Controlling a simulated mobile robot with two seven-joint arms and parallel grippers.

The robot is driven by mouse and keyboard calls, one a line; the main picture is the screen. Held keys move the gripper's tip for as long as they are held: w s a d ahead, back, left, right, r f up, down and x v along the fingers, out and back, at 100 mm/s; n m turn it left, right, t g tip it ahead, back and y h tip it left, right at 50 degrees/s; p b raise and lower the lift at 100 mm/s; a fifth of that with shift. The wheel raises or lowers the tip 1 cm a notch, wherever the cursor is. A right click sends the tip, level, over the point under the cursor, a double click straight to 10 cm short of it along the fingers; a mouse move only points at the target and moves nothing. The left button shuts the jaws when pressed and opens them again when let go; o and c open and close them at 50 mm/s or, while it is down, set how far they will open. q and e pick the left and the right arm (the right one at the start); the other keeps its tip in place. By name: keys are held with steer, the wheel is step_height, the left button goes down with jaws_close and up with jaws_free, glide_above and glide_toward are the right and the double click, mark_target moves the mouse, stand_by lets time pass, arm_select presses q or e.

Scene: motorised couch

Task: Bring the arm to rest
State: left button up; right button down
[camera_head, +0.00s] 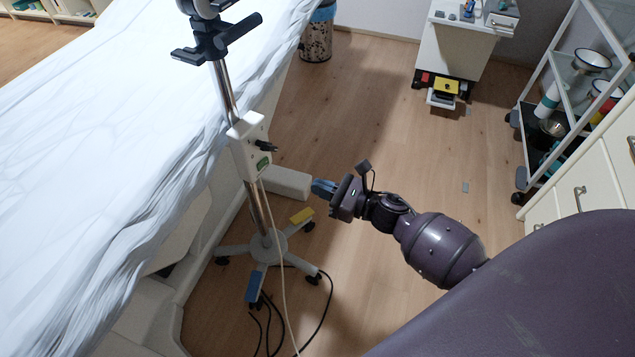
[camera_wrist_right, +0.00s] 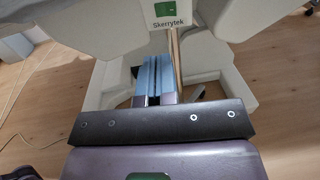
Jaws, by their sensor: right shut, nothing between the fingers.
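My right arm reaches in from the lower right in the head view, and its purple wrist hangs over the wooden floor. My right gripper (camera_head: 322,189) has blue fingers and points left toward the pole stand (camera_head: 230,100). In the right wrist view the right gripper (camera_wrist_right: 153,75) shows its blue fingers together, with nothing between them. The stand's pole (camera_wrist_right: 175,60) is just beside the fingers in that view; whether they touch cannot be told. My left gripper is not in view.
The white-sheeted couch (camera_head: 90,130) fills the left. The stand's wheeled base (camera_head: 268,247) and loose cables lie on the floor below my gripper. A white box unit (camera_head: 455,45), a trolley with bowls (camera_head: 570,100) and drawers (camera_head: 580,185) stand right. Floor between is mostly clear.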

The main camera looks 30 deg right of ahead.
stand_by(0.3)
steer(key=s+f+n+g+h, duration=0.2)
steer(key=s+n+g+h, duration=0.5)
steer(key=s+n, duration=2.4)
arm_select(q)
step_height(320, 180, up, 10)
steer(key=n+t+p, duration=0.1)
steer(key=p, duration=1.1)
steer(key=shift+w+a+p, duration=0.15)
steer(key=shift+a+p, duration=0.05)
steer(key=shift+p, duration=0.2)
arm_select(e)
step_height(320, 180, up, 10)
steer(key=w+t+h, duration=0.1)
steer(key=t+h, duration=0.1)
steer(key=shift+d+r+t+h, duration=0.2)
steer(key=shift+d+t+h, duration=0.1)
steer(key=shift+t, duration=0.1)
